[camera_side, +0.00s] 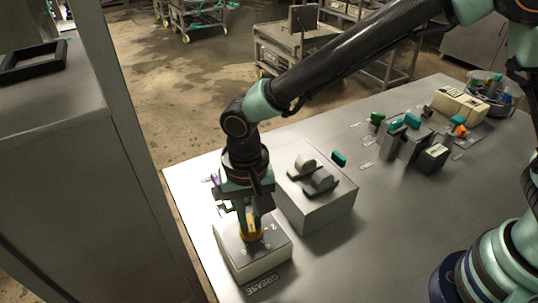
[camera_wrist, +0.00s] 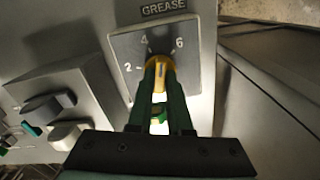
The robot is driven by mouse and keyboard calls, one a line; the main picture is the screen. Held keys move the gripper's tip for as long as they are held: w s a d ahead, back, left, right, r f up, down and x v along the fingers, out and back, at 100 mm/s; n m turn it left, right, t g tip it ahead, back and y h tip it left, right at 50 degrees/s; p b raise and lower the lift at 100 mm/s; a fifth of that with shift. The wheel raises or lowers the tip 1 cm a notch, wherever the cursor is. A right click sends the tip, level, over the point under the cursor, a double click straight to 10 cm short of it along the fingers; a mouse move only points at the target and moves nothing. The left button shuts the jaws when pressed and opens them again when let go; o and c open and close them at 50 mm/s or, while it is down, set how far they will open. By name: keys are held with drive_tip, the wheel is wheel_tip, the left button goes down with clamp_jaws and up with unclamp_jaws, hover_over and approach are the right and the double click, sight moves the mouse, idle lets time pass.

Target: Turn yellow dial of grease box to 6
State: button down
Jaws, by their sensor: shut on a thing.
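The grease box (camera_side: 257,259) is a pale box at the front left of the table, with the word GREASE on a label beside it. Its yellow dial (camera_side: 249,237) sits on the top face. In the wrist view the yellow dial (camera_wrist: 158,68) shows between my fingertips, with a pale pointer line on it. The numbers 2, 4 and 6 are printed around the dial on a grey plate (camera_wrist: 126,50). The pointer line appears to lie between 4 and 6; its exact reading is unclear. My gripper (camera_side: 249,226) points down and is shut on the dial, hiding part of it.
A larger grey box (camera_side: 318,210) with two knobs stands right behind the grease box. Several switches, small blocks and a bowl (camera_side: 490,88) of parts stand farther back right. The table's left edge is close to the grease box.

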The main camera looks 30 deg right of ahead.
sight(250, 222)
drive_tip(key=m, duration=0.5)
drive_tip(key=shift+r+m, duration=0.15)
drive_tip(key=shift+m, duration=0.15)
idle(0.4)
drive_tip(key=c, duration=0.8)
unclamp_jaws()
drive_tip(key=shift+c, duration=0.2)
wheel_tip(250, 222, up, 12)
